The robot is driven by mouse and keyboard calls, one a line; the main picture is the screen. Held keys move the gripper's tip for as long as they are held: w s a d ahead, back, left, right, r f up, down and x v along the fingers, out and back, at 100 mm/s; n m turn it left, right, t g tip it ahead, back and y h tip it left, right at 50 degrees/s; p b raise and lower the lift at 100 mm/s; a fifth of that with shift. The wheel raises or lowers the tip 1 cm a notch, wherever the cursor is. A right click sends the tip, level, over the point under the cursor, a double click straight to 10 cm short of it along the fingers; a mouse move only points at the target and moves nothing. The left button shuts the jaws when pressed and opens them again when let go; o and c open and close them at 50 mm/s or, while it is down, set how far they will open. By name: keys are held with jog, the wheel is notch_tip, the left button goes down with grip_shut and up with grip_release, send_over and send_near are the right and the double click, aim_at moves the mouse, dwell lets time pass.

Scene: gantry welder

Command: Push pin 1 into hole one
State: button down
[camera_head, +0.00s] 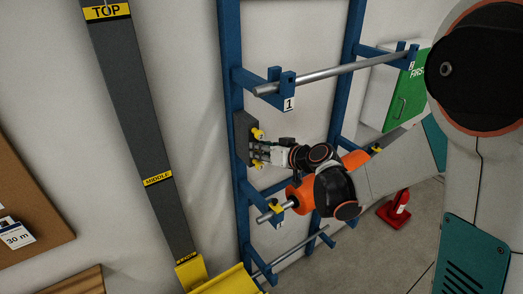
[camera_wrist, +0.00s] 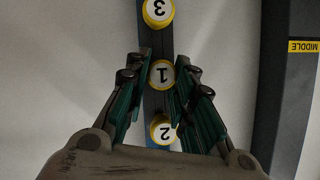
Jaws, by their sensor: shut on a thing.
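Pin 1 (camera_wrist: 161,74) has a round yellow head with a white face marked 1. My gripper (camera_wrist: 162,62) is shut on it, with a green-padded finger on each side of the head. In the head view my gripper (camera_head: 262,151) is at the dark grey block (camera_head: 242,130) on the blue upright, where pin 1 is hidden. Pin 3 (camera_wrist: 158,11) and pin 2 (camera_wrist: 162,130) sit in line with it, on either side. A blue bracket labelled 1 (camera_head: 288,104) is on the upper right of the block; its hole cannot be made out.
A steel bar (camera_head: 335,70) rests on the upper brackets. An orange roll (camera_head: 300,196) on a lower bar, with a yellow pin (camera_head: 276,207) at its bracket, is just below my arm. A red cone (camera_head: 397,205) is on the floor.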

jog(key=s+d+b, duration=0.1)
jog(key=s+d, duration=0.3)
jog(key=s, duration=0.2)
jog(key=shift+s+d, duration=0.15)
dwell(1.2)
